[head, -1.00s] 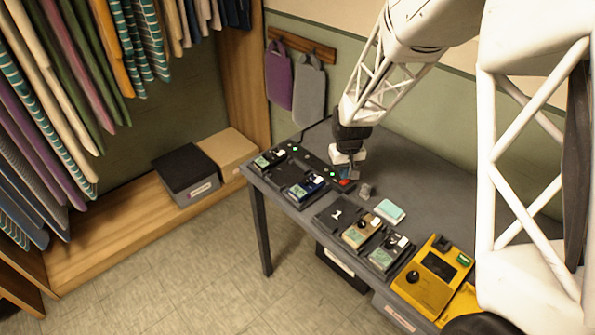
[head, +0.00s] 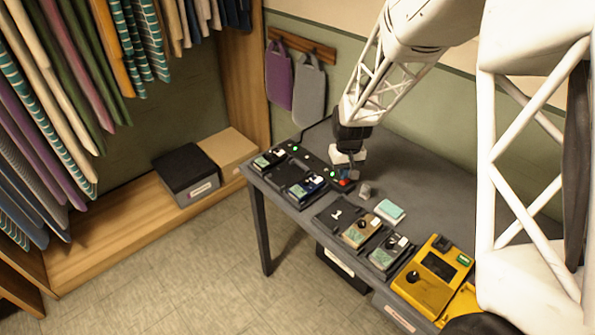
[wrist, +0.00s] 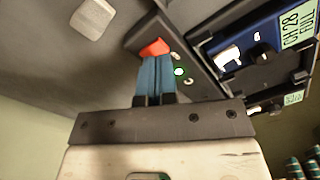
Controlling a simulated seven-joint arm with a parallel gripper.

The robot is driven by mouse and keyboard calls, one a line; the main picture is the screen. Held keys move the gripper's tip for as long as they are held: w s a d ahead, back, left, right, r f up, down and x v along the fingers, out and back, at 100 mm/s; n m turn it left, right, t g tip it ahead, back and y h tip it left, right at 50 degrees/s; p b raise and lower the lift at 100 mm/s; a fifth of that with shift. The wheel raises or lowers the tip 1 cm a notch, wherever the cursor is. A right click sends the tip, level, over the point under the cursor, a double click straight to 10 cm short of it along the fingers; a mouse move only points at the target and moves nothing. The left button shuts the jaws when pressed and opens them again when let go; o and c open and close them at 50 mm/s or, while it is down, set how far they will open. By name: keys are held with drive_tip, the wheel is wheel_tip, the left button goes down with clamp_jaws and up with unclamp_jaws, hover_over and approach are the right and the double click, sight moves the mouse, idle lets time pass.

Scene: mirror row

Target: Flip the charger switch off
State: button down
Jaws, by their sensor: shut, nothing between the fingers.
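The charger (head: 318,166) is a long black strip along the back left of the table, with lit green lights on it. Its red switch (head: 345,183) is at the strip's near right end. My gripper (head: 347,175) is over this end, pointing down, with its blue fingers shut and empty. In the wrist view, the red switch (wrist: 154,47) shows right at the tips of my shut fingers (wrist: 156,62). I cannot tell whether they touch it or which way it is tipped.
A blue unit labelled CH 28 FULL (wrist: 270,42) sits in a bay close beside the charger's end. A small grey block (head: 365,190) and a mint-green box (head: 390,210) are nearby. A yellow device (head: 432,275) stands at the table's near end. The table behind is clear.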

drive_tip(key=shift+f, duration=1.25)
idle(1.3)
drive_tip(key=shift+r, duration=3.5)
drive_tip(key=shift+r, duration=0.1)
drive_tip(key=shift+s+d+r, duration=0.1)
drive_tip(key=shift+s+r, duration=0.1)
drive_tip(key=shift+r, duration=0.1)
drive_tip(key=s+d+r+m+t, duration=0.1)
drive_tip(key=s+d+r, duration=0.1)
drive_tip(key=s+r, duration=0.4)
drive_tip(key=s+d+r+m, duration=0.1)
drive_tip(key=s+r, duration=0.6)
drive_tip(key=s, duration=1)
drive_tip(key=s+d+r+m+t, duration=0.1)
drive_tip(key=s+d+r, duration=0.3)
drive_tip(key=s+r, duration=0.3)
drive_tip(key=s, duration=0.5)
drive_tip(key=shift+t, duration=0.3)
